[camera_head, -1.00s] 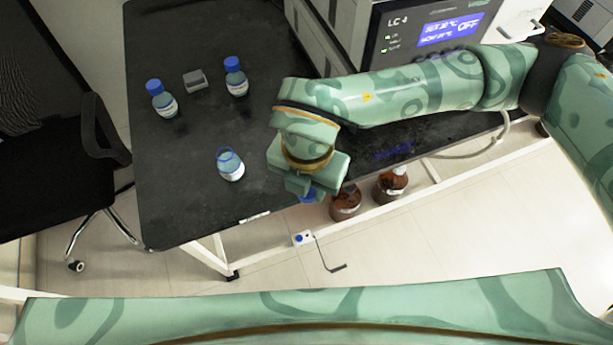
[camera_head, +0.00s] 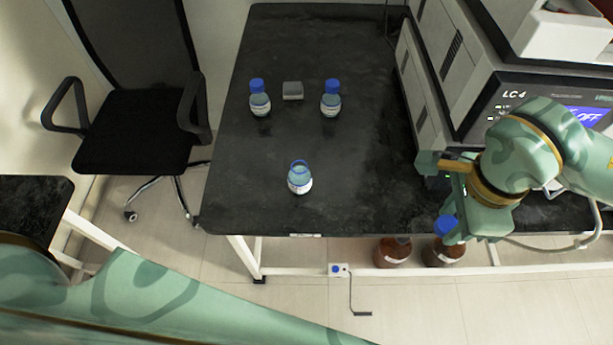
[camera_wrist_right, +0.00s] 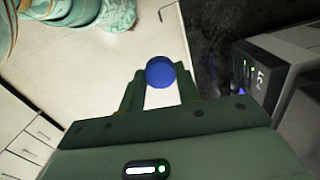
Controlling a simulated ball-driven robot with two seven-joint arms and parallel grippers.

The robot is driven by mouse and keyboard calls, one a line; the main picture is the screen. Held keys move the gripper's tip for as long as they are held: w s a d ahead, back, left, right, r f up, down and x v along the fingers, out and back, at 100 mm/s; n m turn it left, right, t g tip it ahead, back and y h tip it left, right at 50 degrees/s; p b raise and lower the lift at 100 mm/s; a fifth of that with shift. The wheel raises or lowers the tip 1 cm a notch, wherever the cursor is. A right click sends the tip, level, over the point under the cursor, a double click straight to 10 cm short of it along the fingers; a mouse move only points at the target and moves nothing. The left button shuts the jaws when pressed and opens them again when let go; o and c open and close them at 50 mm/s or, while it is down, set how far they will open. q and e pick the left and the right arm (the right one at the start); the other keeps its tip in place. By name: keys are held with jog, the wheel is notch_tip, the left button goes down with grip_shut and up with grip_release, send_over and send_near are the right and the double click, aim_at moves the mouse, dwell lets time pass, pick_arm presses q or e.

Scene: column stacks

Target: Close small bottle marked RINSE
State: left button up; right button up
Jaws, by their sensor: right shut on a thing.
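An uncapped small clear bottle (camera_head: 300,180) with a blue ring at its neck and a white label stands upright near the table's front edge. Its label is too small to read. My right gripper (camera_head: 449,230) is shut on a blue cap (camera_head: 445,223), right of that bottle and well apart from it, by the table's front edge. The cap also shows between the fingers in the right wrist view (camera_wrist_right: 161,73). Two blue-capped bottles stand farther back, one at left (camera_head: 260,103) and one at right (camera_head: 330,103); their labels are unreadable. My left gripper is out of view.
A small grey block (camera_head: 293,90) sits between the two capped bottles. The LC 4 instrument (camera_head: 480,110) stands on the right of the black table (camera_head: 235,190). Brown bottles (camera_head: 392,252) are below the front edge. The table around the uncapped bottle is clear.

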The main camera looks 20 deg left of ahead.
jog(key=d+r+n, duration=0.3)
jog(key=d+n, duration=0.4)
jog(key=n, duration=0.8)
jog(key=shift+s+n, duration=0.25)
jog(key=shift+n, duration=0.05)
jog(key=shift+f, duration=0.1)
